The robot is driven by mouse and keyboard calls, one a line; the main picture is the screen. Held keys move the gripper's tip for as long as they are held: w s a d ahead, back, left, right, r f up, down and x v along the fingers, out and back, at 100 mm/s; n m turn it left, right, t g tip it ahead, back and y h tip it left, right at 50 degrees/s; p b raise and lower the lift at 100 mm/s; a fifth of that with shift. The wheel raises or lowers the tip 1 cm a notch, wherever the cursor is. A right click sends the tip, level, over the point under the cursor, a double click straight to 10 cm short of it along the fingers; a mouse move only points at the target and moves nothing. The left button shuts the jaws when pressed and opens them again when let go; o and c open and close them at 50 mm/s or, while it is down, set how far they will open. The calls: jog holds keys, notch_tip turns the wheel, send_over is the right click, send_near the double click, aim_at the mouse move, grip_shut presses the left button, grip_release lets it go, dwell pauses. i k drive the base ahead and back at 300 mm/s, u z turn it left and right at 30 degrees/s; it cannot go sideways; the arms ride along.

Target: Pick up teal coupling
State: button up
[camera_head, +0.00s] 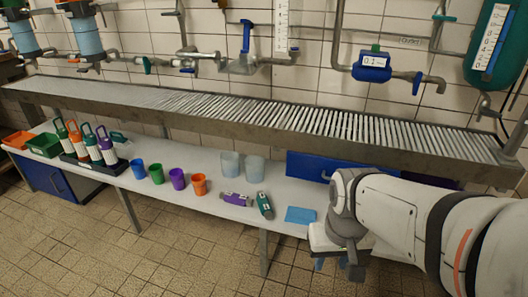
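A teal and grey coupling (264,205) lies on the white table (215,212) near its front edge, in the head view. A purple and grey coupling (237,199) lies just to its left. My gripper (337,266) hangs at the lower right, in front of the table's edge, to the right of the teal coupling and apart from it. The gripper is small and partly hidden by my arm. I cannot make out whether its fingers are open or shut.
A light blue mat (300,215) lies between the teal coupling and my arm. Two clear cups (255,169) stand behind the couplings; coloured cups (177,179) and bottles (92,148) stand left. A metal roller shelf (300,118) overhangs the table's back.

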aim_at(265, 207)
jog(key=u, duration=0.05)
jog(key=i, duration=1)
jog(key=z, duration=0.05)
